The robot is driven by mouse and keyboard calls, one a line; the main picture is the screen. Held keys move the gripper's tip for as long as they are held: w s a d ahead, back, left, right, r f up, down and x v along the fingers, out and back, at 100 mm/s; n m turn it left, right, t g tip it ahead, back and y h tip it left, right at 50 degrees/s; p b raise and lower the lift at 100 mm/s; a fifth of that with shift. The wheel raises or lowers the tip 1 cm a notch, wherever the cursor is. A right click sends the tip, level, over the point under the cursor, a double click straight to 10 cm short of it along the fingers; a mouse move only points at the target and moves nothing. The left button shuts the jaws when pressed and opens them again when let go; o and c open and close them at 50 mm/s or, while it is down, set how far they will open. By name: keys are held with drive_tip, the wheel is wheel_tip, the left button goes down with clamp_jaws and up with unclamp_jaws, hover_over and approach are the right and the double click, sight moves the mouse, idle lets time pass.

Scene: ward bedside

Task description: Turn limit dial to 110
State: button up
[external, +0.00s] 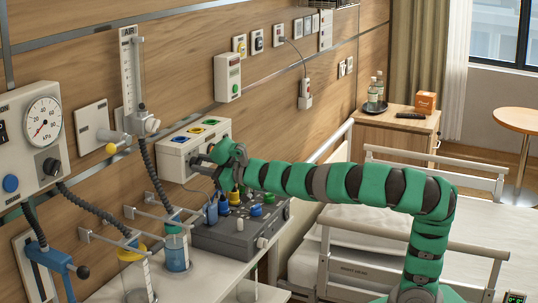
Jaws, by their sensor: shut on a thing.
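A white wall box (176,162) with yellow, blue and green marks on its sloped top is mounted on the wood panel, left of centre. My green arm reaches in from the right. My gripper (205,160) is at the front of this box, shut on a small dark dial there. The gripper covers most of the dial, so its scale, numbers and pointer cannot be read.
A grey unit (225,240) with coloured knobs and plugs sits just below my gripper. A pressure gauge panel (40,125), a flowmeter (129,75) and hoses are at left. The bed (340,250) and its rails lie right. A bedside cabinet (385,145) stands behind.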

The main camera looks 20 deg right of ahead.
drive_tip(key=n+b, duration=0.1)
drive_tip(key=n, duration=0.3)
drive_tip(key=shift+s+a+f+n, duration=0.1)
drive_tip(key=shift+n, duration=2)
drive_tip(key=o, duration=1)
drive_tip(key=shift+c, duration=0.2)
drive_tip(key=shift+s, duration=0.1)
